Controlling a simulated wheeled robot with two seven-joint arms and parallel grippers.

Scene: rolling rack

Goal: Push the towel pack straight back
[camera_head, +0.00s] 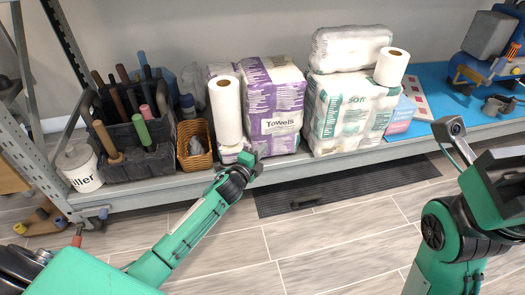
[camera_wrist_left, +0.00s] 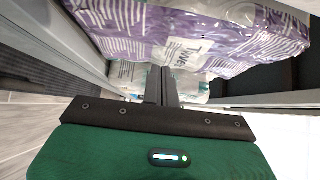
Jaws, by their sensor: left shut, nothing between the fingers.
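The towel pack (camera_head: 275,115), white and purple with a "Towels" label, stands upright on the lower rack shelf. It also shows large and tilted across the top of the left wrist view (camera_wrist_left: 185,35). My left gripper (camera_head: 254,162) is at the pack's lower front left corner, by the shelf edge. Its fingers (camera_wrist_left: 162,85) are shut with nothing between them and point at the pack's lower part; I cannot tell whether they touch it. My right gripper (camera_head: 503,162) shows partly at the right edge; its fingers are not clear.
A paper roll (camera_head: 226,112) stands close left of the pack, beside a wicker basket (camera_head: 194,145) and a black tool caddy (camera_head: 135,130). A "Soft" pack (camera_head: 345,115) stands to the right, with a narrow gap. The shelf's front edge (camera_head: 330,160) runs below.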

